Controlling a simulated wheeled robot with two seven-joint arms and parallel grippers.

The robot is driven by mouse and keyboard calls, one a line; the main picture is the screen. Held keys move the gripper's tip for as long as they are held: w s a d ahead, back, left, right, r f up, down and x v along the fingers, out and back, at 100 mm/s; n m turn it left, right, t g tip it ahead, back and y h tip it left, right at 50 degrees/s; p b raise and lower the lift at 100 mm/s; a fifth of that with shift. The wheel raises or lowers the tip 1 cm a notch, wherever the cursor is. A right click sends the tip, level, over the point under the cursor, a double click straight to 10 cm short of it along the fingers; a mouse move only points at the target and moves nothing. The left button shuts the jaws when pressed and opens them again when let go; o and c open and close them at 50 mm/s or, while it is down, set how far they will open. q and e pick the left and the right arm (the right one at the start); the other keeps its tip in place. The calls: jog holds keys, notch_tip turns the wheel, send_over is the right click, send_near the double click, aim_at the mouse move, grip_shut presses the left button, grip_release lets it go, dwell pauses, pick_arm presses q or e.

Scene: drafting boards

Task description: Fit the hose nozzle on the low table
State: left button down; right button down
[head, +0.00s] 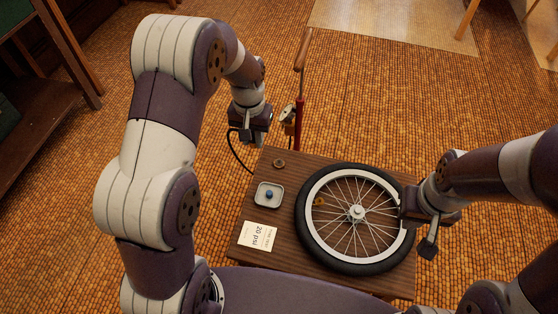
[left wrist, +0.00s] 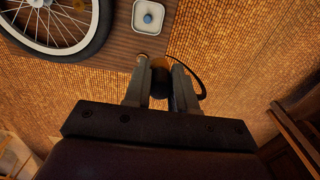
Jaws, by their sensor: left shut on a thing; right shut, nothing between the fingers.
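My left gripper (head: 250,138) is beyond the far left corner of the low table (head: 238,256). In the left wrist view its fingers are shut on the dark hose nozzle (left wrist: 160,84), and the black hose (left wrist: 200,82) curves away beside them. The hose also shows in the head view (head: 236,154). The spoked wheel (head: 311,242) with a black tyre lies flat on the table. Its valve is not clear to see. My right gripper (head: 404,217) is shut and empty at the wheel's right rim. I cannot tell whether it touches the rim.
A red pump (head: 299,122) with a wooden handle and a gauge (head: 288,113) stands behind the table. A tray (head: 260,203) holds a blue cap (head: 269,195). A small brown ring (head: 279,163) and a "20 psi" card (head: 258,237) lie on the table. A brassy piece (head: 319,201) shows among the spokes.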

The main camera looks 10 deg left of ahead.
pick_arm(q)
jog(key=shift+r+p, duration=0.3)
jog(key=shift+r, duration=0.35)
jog(key=shift+f, duration=0.1)
pick_arm(e)
jog(key=shift+r, duration=0.55)
